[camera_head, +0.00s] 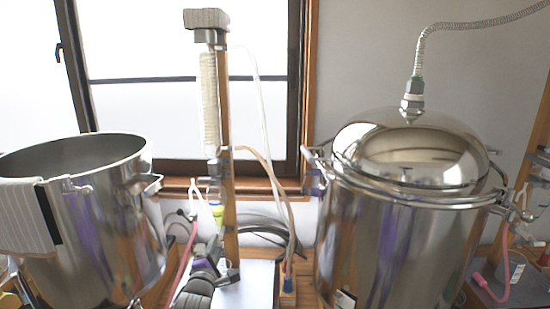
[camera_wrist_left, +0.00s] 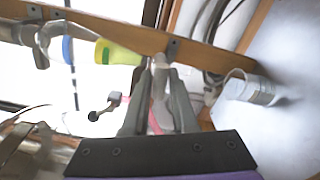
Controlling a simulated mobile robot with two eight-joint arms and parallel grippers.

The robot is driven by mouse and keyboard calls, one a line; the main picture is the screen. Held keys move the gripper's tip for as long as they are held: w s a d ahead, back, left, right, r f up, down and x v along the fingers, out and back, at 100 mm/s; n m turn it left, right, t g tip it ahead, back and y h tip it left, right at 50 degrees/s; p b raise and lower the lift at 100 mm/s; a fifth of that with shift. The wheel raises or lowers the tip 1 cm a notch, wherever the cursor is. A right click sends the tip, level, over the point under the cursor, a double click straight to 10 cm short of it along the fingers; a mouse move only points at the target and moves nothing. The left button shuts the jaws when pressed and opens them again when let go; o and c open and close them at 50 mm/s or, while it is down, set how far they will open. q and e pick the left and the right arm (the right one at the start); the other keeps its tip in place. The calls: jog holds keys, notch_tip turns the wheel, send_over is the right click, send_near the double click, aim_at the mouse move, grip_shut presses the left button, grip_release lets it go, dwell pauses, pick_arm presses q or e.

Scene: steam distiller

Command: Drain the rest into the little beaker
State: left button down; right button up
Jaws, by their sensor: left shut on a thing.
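My left gripper (camera_head: 213,248) is low in front of the wooden stand (camera_head: 230,190) in the head view. In the left wrist view its two grey fingers (camera_wrist_left: 162,85) are closed around a pale, glassy stem (camera_wrist_left: 159,88) below the wooden bar. I cannot tell exactly which part of the glassware this is. A small clear beaker (camera_wrist_left: 248,88) appears to the right of the fingers, apart from them, over a white surface. Its contents are not clear. A yellow-green piece (camera_wrist_left: 115,53) is left of the fingers; it also shows beside the stand (camera_head: 217,211). My right gripper is not in view.
A large open steel pot (camera_head: 95,225) with a striped cloth (camera_head: 25,218) stands left. A lidded steel pot (camera_head: 390,245) with a ribbed hose (camera_head: 419,60) stands right. A tall glass column (camera_head: 208,100) rises on the stand. Pink tubes (camera_head: 186,255) and coiled grey hose (camera_head: 265,225) lie close by.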

pick_arm(q)
jog(key=c, duration=1)
grip_release()
jog(key=shift+r, duration=0.1)
jog(key=shift+o, duration=1.4)
jog(key=shift+w, duration=0.15)
jog(key=s, duration=0.9)
jog(key=shift+a, duration=0.15)
jog(key=shift+s, duration=0.15)
